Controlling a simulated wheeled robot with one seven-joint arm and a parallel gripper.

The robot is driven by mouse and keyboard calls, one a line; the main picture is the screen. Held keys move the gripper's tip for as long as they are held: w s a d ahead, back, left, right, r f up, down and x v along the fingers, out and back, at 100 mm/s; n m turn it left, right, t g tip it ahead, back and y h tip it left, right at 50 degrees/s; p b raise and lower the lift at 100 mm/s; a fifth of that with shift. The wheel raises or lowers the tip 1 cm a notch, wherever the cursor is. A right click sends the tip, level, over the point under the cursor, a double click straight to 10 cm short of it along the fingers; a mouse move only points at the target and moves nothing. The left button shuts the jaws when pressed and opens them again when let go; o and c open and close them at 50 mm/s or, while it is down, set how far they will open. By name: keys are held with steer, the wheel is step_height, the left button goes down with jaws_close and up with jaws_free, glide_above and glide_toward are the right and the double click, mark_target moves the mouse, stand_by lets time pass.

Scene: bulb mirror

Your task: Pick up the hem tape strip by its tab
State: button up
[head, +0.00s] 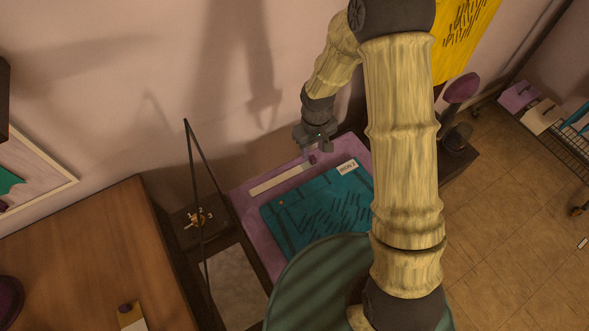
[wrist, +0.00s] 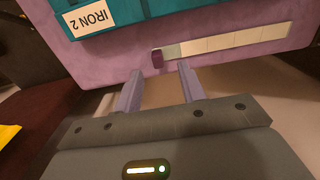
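The hem tape strip (head: 280,180) is a long cream strip lying on a purple board along its wall-side edge. It also shows in the wrist view (wrist: 230,40). Its small dark purple tab (wrist: 157,60) is at the end nearest my gripper. My gripper (wrist: 158,72) is open and empty. Its two fingers point at the tab, which appears between and just beyond the fingertips. In the head view my gripper (head: 312,150) hangs over the tab end, partly covering it. The exact height above the board cannot be told.
A teal piece (head: 318,208) with dark marks and a label reading "IRON 2" (wrist: 86,15) lies beside the strip on the purple board (head: 246,198). A thin dark frame (head: 198,190) stands left of it. A brown table (head: 90,250) is further left. The wall is close behind.

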mark_target(313, 158)
steer(key=shift+w+d+f+p, duration=0.1)
steer(key=shift+f+p, duration=0.1)
steer(key=shift+f, duration=0.55)
steer(key=shift+w+a+f+p, duration=0.1)
steer(key=shift+f+p, duration=0.1)
steer(key=shift+f, duration=0.6)
steer(key=shift+w+d+f+p, duration=0.1)
steer(key=shift+f+p, duration=0.1)
steer(key=shift+f, duration=0.55)
steer(key=shift+s, duration=0.15)
jaws_close()
